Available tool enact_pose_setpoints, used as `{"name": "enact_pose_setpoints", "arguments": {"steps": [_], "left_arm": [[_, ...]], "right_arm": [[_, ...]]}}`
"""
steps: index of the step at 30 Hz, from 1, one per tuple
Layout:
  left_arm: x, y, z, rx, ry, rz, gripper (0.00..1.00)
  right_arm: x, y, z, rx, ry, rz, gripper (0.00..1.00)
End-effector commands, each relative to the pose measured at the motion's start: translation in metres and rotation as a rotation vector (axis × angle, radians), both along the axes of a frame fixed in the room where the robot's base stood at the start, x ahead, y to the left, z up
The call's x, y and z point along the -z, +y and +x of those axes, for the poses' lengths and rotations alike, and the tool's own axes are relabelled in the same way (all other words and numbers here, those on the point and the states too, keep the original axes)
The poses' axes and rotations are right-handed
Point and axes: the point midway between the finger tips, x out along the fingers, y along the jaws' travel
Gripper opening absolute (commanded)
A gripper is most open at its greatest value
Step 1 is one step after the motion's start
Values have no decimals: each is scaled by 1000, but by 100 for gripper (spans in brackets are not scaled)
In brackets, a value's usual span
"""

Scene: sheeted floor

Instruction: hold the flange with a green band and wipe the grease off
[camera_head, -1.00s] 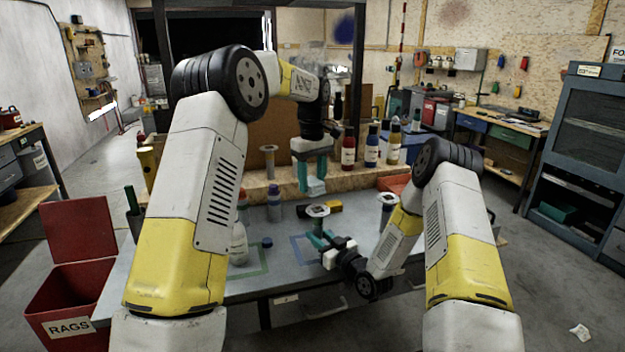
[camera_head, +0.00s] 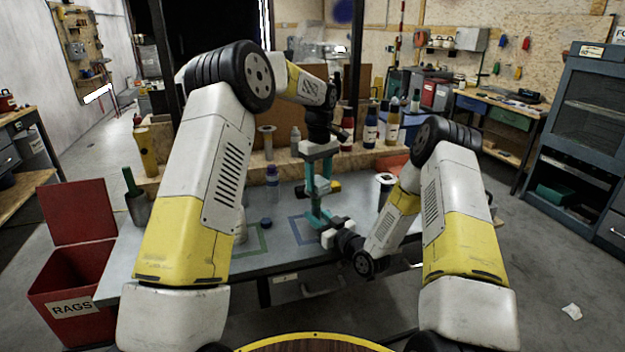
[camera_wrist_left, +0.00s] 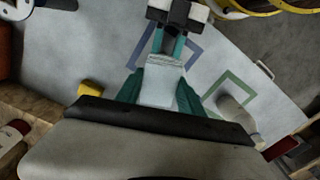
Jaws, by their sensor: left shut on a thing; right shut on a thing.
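My left gripper (camera_head: 318,190) points down over the bench and is shut on a folded white cloth, which fills the gap between its teal fingers in the left wrist view (camera_wrist_left: 158,85). My right gripper (camera_head: 318,217) is directly below it, with its teal fingers reaching up to the cloth; they also show in the left wrist view (camera_wrist_left: 171,45). The flange in my right gripper is hidden by the cloth and the left fingers, so its band and any grease cannot be seen. Cloth and flange appear to be touching or very close.
A red rags bin (camera_head: 75,308) is at left.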

Motion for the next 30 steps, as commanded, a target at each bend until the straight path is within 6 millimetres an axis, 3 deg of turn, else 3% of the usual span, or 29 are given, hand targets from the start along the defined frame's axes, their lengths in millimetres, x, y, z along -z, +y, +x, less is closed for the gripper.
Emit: {"name": "enact_pose_setpoints", "arguments": {"steps": [5,21,23,25,30], "left_arm": [[1,-14,5,1,1,-1,7],[1,26,-12,-2,2,1,7],[-3,25,-11,0,1,2,7],[-22,24,-10,0,-3,-1,7],[-35,24,-11,0,0,0,7]], "right_arm": [[0,0,0,-1,-1,1,0],[0,0,0,1,-1,1,0],[0,0,0,1,-1,1,0],[0,0,0,1,-1,1,0],[0,0,0,0,-1,1,0]]}}
